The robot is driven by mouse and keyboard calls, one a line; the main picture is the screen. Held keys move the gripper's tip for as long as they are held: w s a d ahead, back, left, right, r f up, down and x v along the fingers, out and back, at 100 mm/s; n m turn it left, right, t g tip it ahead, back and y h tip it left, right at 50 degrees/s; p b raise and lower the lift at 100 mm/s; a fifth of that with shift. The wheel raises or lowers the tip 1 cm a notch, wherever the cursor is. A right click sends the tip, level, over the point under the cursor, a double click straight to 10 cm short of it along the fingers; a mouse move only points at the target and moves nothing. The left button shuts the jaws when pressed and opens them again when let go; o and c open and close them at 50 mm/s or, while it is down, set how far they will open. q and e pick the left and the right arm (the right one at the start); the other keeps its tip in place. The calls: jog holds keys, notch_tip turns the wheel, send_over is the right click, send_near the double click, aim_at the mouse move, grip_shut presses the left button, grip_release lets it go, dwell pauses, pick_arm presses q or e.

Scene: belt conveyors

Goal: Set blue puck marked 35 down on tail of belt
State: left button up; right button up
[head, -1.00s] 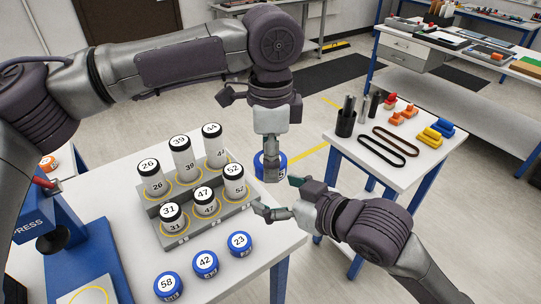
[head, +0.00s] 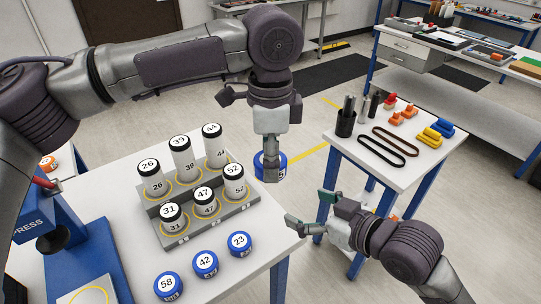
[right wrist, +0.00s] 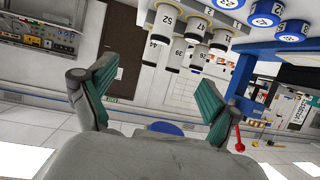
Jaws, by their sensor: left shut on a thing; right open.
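My left gripper (head: 271,170) is shut on a blue puck (head: 283,162), held in the air off the right edge of the white table. The fingers cover much of the puck, and no number on it can be read. My right gripper (head: 309,214) is open and empty, lower and to the right of the held puck. Its two green-padded fingers stand apart in the right wrist view (right wrist: 157,100). A conveyor belt and its tail cannot be made out; only two dark belt loops (head: 402,160) lie on the right table.
Blue pucks 58 (head: 168,285), 42 (head: 206,264) and 23 (head: 239,244) stand along the white table's front. Behind them a grey stepped rack (head: 190,235) holds several numbered white canisters. A blue press (head: 62,255) stands at left. The right table (head: 345,158) carries dark cylinders and coloured parts.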

jog(key=d+f+m+t+h, duration=0.1)
jog(key=d+m+t+h, duration=0.2)
jog(key=d+m+h, duration=0.5)
jog(key=d+h, duration=0.1)
jog(key=d, duration=0.2)
jog(key=shift+d+t, duration=0.15)
jog(key=shift+t, duration=0.15)
jog(key=shift+f, duration=0.15)
